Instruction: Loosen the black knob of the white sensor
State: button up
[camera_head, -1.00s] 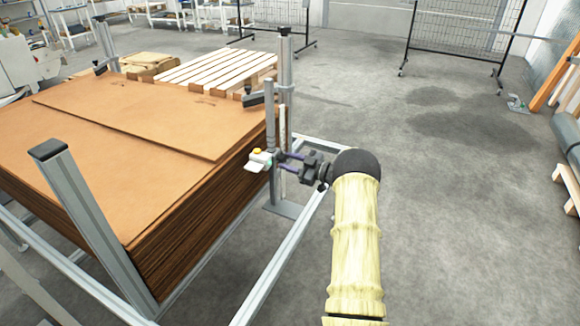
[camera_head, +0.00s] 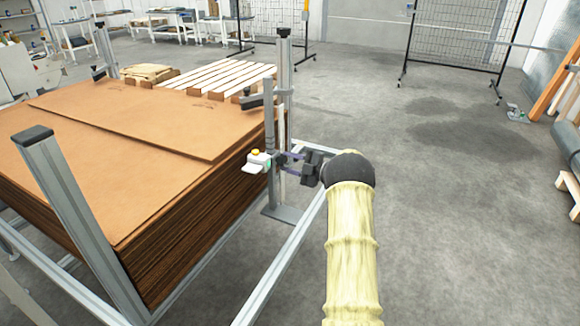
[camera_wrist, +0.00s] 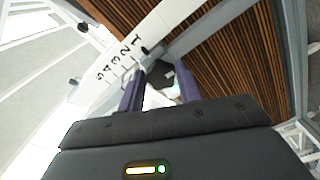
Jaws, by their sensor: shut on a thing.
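My gripper (camera_head: 284,161) reaches in from the right, level with the sensor. In the wrist view my gripper's two purple fingers (camera_wrist: 160,88) are shut on the black knob (camera_wrist: 159,73), which shows dark between their tips. The knob is mostly hidden by my fingers in the head view. A white numbered scale (camera_wrist: 122,58) runs along the post just beyond the fingertips.
A tall stack of brown cardboard sheets (camera_head: 120,115) fills the left, inside a metal frame with upright posts (camera_head: 70,200). A lower frame rail (camera_head: 280,262) runs below my arm. A wooden pallet (camera_head: 222,76) lies behind. Open concrete floor is at right.

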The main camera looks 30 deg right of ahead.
dwell(0.4)
jog(key=o, duration=1)
jog(key=shift+s+d, duration=0.1)
jog(key=p+v, duration=0.2)
jog(key=v, duration=1.5)
